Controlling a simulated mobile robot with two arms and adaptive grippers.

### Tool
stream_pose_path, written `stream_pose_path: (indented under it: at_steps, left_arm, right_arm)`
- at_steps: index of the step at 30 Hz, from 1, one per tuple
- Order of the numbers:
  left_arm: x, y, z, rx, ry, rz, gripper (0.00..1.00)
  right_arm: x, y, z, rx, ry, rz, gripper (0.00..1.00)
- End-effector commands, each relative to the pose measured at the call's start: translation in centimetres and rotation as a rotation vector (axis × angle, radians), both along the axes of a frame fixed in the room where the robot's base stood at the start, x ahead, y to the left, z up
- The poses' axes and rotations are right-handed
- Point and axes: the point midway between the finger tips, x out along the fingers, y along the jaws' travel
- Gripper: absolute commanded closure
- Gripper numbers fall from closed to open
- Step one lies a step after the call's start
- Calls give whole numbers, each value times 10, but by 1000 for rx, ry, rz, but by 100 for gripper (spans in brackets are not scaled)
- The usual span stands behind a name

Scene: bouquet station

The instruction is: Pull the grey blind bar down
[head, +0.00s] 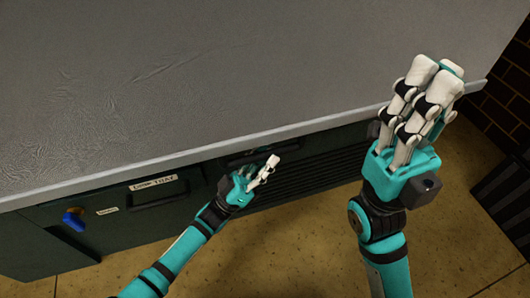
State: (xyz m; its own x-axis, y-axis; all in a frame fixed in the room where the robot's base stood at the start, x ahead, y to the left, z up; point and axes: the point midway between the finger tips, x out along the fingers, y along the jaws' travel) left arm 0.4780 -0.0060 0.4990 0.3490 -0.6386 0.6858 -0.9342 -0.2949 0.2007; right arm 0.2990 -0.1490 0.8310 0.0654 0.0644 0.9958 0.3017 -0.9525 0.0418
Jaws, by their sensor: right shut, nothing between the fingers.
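I cannot make out a blind or a grey blind bar in the head view. My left gripper (266,170) is low, in front of the dark cabinet below the counter's front edge. Its white fingers point up and to the right, close to a dark recess or handle; it is too small to tell whether they are open or touch anything. My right gripper (436,80) is raised at the right, nearer the camera, over the counter's right front part in the picture. Its white fingers are shut with nothing between them.
A bare grey counter (200,75) with a pale front edge fills the upper view. The dark green cabinet (150,240) below has a label (153,183), a blue knob (74,217) and slats (315,172). A dark ribbed object (508,195) stands at right on the tan floor (290,255).

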Motion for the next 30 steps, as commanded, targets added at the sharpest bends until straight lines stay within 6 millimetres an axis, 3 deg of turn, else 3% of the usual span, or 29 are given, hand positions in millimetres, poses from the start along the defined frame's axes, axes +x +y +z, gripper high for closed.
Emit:
stream_pose_path:
  at_steps: [3, 14, 30]
  left_arm:
    - [2, 1, 3, -4, -4, 4, 58]
    - [1, 8, -2, -4, -4, 8, 58]
    - [-35, 70, -71, -4, -4, 7, 58]
  right_arm:
    - [0, 0, 0, 0, 1, 0, 100]
    - [0, 0, 0, 0, 0, 0, 100]
    - [0, 0, 0, 0, 0, 0, 100]
